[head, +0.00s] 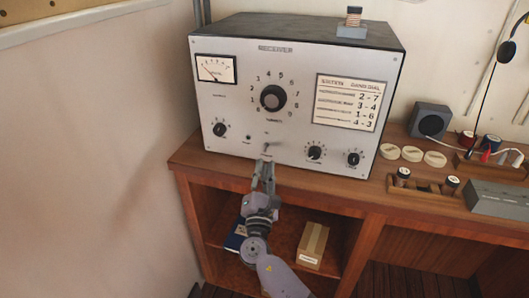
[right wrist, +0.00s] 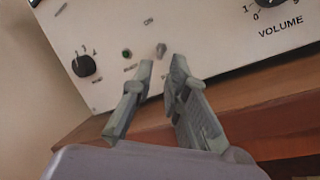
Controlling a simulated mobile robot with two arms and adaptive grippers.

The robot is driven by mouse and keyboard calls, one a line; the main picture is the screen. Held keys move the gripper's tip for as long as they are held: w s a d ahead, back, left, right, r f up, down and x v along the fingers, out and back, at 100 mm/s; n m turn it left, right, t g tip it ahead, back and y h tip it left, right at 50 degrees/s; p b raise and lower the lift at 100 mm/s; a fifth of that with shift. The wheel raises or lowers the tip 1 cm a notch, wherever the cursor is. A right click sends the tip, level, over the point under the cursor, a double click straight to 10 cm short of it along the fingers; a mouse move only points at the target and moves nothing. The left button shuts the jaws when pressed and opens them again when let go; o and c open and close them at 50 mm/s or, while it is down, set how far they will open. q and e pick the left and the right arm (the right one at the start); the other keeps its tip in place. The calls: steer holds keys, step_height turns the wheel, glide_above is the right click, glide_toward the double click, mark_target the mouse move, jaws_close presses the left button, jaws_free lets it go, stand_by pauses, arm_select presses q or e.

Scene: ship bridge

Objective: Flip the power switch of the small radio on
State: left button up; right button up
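The radio (head: 240,130), a grey-fronted box marked RECEIVER, stands on the wooden desk. Its power switch (head: 267,146) is a small metal toggle low on the front panel, below the big tuning dial. In the right wrist view the toggle (right wrist: 161,49) sits under an "ON" label; whether its lever is up or down is hard to tell. My right gripper (head: 265,164) is just below and in front of the toggle. In the right wrist view its two fingers (right wrist: 161,68) are parted, with a gap between the tips and nothing held. My left gripper is not in view.
Knobs such as the volume knob (head: 315,152) flank the switch. The desk edge (head: 225,172) runs just below the radio, close to my gripper. A cardboard box (head: 312,243) is on the shelf beneath. Pale discs (head: 412,153) and a speaker (head: 430,119) are to the right.

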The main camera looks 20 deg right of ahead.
mark_target(264, 156)
steer(key=x, duration=0.4)
steer(key=shift+w+d+r+p, duration=0.1)
steer(key=shift+w+d+p, duration=0.05)
steer(key=shift+w+p, duration=0.2)
jaws_close()
